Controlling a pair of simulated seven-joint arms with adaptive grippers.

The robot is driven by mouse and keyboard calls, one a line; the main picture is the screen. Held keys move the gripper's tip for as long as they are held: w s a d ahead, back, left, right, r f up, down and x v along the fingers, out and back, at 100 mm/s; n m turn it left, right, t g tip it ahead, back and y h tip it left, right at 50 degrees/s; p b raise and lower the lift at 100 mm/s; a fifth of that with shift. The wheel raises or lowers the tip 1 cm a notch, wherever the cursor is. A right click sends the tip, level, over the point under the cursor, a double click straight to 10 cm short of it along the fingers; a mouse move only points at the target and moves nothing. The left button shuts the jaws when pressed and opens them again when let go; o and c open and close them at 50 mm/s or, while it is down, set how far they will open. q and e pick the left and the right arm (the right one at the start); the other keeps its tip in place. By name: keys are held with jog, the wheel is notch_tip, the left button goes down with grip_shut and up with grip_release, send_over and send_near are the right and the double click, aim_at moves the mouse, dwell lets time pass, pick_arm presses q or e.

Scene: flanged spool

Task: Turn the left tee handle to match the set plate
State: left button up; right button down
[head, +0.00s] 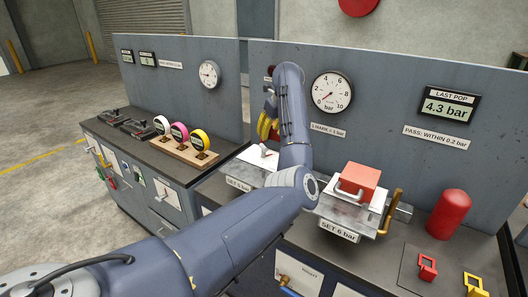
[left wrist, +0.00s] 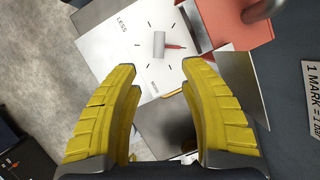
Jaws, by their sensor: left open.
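The left tee handle (left wrist: 158,43) is a small grey grip at the middle of a white dial plate (left wrist: 115,50) with black tick marks and the word LESS. Its red pointer (left wrist: 175,47) points right in the left wrist view. In the head view the handle (head: 268,152) shows partly behind my arm. My left gripper (head: 268,124), with yellow fingers, is open above the dial. In the left wrist view its fingertips (left wrist: 158,68) are spread and apart from the handle. The left set plate (head: 238,183) is small and partly covered; its number is unclear. My right gripper is not in view.
A red block (head: 361,181) stands right of the left dial, above a plate reading SET 6 bar (head: 338,230). A round gauge (head: 331,92) and a 4.3 bar display (head: 449,105) are on the back panel. A red cylinder (head: 449,214) stands at the right.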

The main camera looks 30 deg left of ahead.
aim_at(265, 147)
pick_arm(q)
jog(key=x, duration=1.1)
jog(key=shift+a+f, duration=0.1)
jog(key=shift+f, duration=0.2)
grip_shut()
